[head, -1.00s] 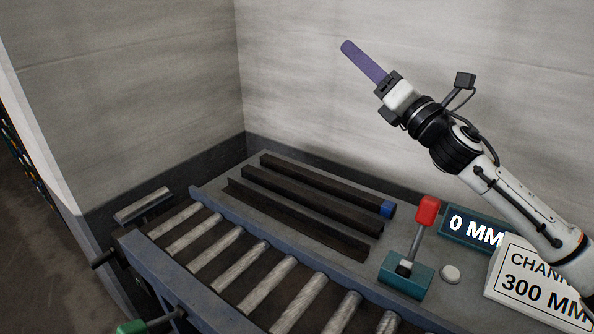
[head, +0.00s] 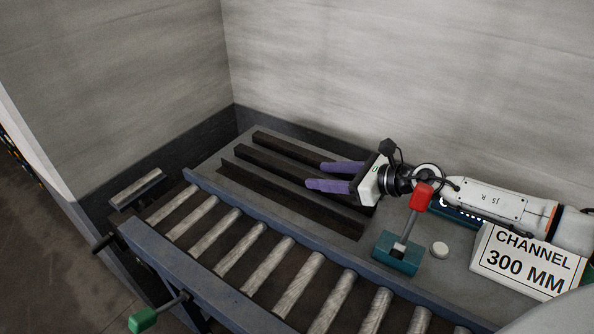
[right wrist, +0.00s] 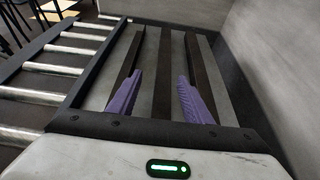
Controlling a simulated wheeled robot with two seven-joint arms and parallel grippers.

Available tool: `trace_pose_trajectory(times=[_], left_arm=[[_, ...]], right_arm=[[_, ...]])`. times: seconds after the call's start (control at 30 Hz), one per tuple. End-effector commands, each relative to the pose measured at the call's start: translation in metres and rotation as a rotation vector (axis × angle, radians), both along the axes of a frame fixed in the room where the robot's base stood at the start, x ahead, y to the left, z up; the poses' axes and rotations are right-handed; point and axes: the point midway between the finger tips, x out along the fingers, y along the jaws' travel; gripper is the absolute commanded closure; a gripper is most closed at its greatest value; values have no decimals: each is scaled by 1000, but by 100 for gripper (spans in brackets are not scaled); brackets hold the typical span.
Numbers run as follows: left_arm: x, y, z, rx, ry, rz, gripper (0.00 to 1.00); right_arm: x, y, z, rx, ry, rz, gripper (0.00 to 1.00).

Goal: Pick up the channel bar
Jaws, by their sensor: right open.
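Three dark bars lie side by side on the grey bench: a back bar (head: 285,147), a middle bar (head: 268,165) and a front bar (head: 290,198). I cannot tell from their shapes which is the channel bar. My right gripper (head: 316,175) is open and empty, its purple fingers pointing left over the bars. In the right wrist view the middle bar (right wrist: 162,75) runs between the two fingers (right wrist: 158,92), with the front bar at left and the back bar at right. The bars' right ends are partly hidden by my gripper. My left gripper is not in view.
A roller conveyor (head: 265,272) runs along the front. A red-knobbed lever (head: 421,197) on a teal base (head: 397,254) stands close to my right arm. Walls close off the back and left.

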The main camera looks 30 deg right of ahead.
Motion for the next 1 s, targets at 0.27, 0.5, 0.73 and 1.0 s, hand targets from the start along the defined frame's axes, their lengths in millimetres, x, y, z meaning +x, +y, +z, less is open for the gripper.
trace_pose_trajectory(times=[0.27, 0.5, 0.73, 1.0], left_arm=[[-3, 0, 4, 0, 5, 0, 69], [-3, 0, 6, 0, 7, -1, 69], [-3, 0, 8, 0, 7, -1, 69], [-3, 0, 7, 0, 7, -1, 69]], right_arm=[[22, 11, -9, 4, -1, -2, 55], [52, 21, -21, 7, -3, -3, 55], [64, 28, -29, 4, 0, -2, 55], [64, 28, -29, 3, -1, -2, 70]])
